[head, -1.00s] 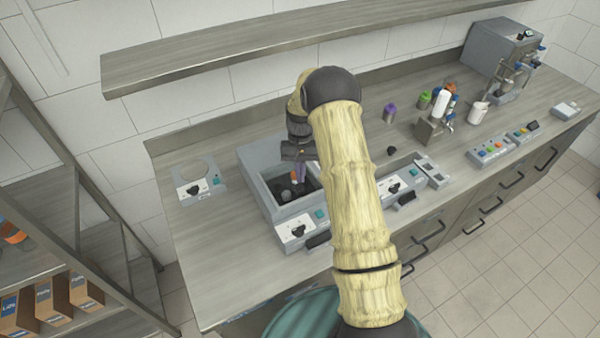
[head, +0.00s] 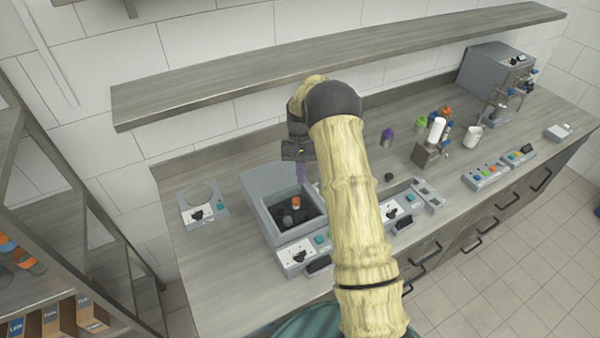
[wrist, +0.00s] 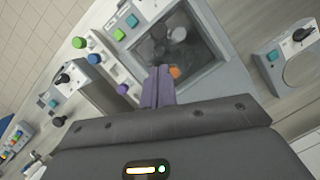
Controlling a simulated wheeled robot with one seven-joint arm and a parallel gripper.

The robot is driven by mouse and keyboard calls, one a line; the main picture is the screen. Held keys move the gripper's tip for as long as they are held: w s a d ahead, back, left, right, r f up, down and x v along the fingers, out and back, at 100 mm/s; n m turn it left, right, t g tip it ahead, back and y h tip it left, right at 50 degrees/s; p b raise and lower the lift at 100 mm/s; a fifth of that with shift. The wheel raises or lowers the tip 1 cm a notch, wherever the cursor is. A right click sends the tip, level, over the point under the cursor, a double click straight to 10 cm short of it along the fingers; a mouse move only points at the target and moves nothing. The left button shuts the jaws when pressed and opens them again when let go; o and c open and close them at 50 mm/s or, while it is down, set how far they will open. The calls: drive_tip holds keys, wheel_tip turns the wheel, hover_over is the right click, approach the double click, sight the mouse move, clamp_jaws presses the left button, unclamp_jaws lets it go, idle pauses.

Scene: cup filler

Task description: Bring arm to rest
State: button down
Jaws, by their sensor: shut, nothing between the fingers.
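My gripper (head: 301,172) is at the end of my yellow arm, above the back edge of the open grey basin (head: 268,222) in the counter. In the wrist view its purple fingers (wrist: 158,76) are shut together with nothing between them. Inside the basin are dark cups (head: 288,220) and an orange-topped item (head: 295,203). The orange item also shows beside the fingertips in the wrist view (wrist: 174,72). The fingertips appear apart from it. My arm hides part of the counter to the right of the basin.
A wall shelf (head: 330,52) runs behind and above my arm. A purple-topped container (head: 387,137), a dispenser (head: 430,152), a white pitcher (head: 473,138) and a grey machine (head: 495,75) stand to the right. A shelf rack (head: 75,215) is at the left.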

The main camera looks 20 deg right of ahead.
drive_tip(key=s+a+r+n+t+b, duration=0.1)
drive_tip(key=s+a+r+t+b, duration=0.1)
drive_tip(key=s, duration=1.1)
drive_tip(key=s+a+r+n+t+h+b, duration=0.1)
drive_tip(key=s+b, duration=0.4)
drive_tip(key=s, duration=0.7)
wheel_tip(320, 180, up, 3)
drive_tip(key=a+n+t, duration=0.1)
drive_tip(key=t, duration=0.1)
drive_tip(key=shift+s+a+t+b, duration=0.3)
drive_tip(key=shift+s+a+t, duration=0.1)
drive_tip(key=shift+f, duration=0.1)
idle(0.5)
